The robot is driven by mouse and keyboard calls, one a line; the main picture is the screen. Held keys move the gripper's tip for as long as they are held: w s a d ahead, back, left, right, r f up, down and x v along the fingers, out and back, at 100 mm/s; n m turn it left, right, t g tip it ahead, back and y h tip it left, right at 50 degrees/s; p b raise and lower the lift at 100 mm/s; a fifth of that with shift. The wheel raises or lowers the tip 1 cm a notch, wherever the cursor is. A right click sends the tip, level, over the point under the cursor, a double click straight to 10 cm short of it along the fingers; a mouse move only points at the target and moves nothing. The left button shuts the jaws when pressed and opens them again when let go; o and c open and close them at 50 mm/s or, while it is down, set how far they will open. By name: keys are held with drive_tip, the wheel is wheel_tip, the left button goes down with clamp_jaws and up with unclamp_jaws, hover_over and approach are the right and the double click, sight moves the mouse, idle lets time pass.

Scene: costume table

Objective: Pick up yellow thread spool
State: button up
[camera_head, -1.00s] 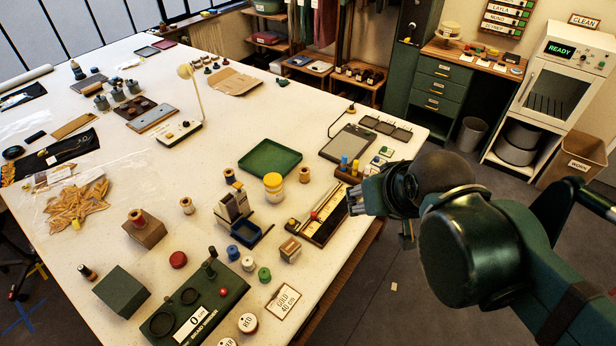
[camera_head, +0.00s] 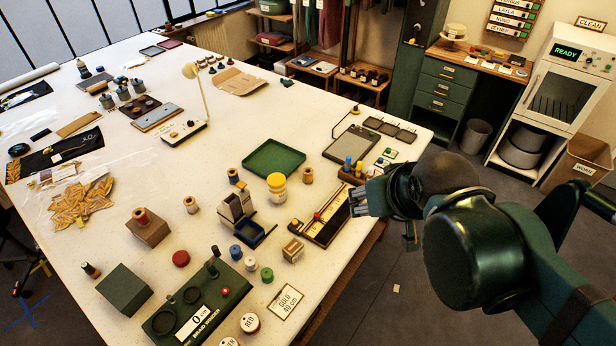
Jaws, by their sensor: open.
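No spool can be made out with certainty as the yellow one. A small amber-brown spool (camera_head: 307,176) stands upright right of a yellow-lidded jar (camera_head: 276,187). A tan spool (camera_head: 190,205) stands left of the middle, and a spool with blue on it (camera_head: 233,176) stands behind a grey block holder. A reddish spool (camera_head: 140,217) stands on a wooden block. My gripper (camera_head: 362,197) is open at the table's right edge, apart from all of these spools. Its fingers look empty, though they are small and partly hidden by my arm.
A green tray (camera_head: 273,158) lies behind the jar. A long wooden case (camera_head: 318,217) and a rack with small coloured pegs (camera_head: 352,172) lie near my gripper. The table's middle left has bare room.

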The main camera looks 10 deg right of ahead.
drive_tip(key=shift+w, duration=0.1)
drive_tip(key=n+g+b, duration=0.3)
drive_tip(key=n+g, duration=0.4)
drive_tip(key=n, duration=1.4)
hover_over(308, 176)
drive_tip(key=w, duration=0.2)
wheel_tip(308, 176, down, 25)
drive_tip(key=shift+r, duration=0.2)
drive_tip(key=shift+s+f, duration=0.1)
drive_tip(key=shift+f, duration=1.2)
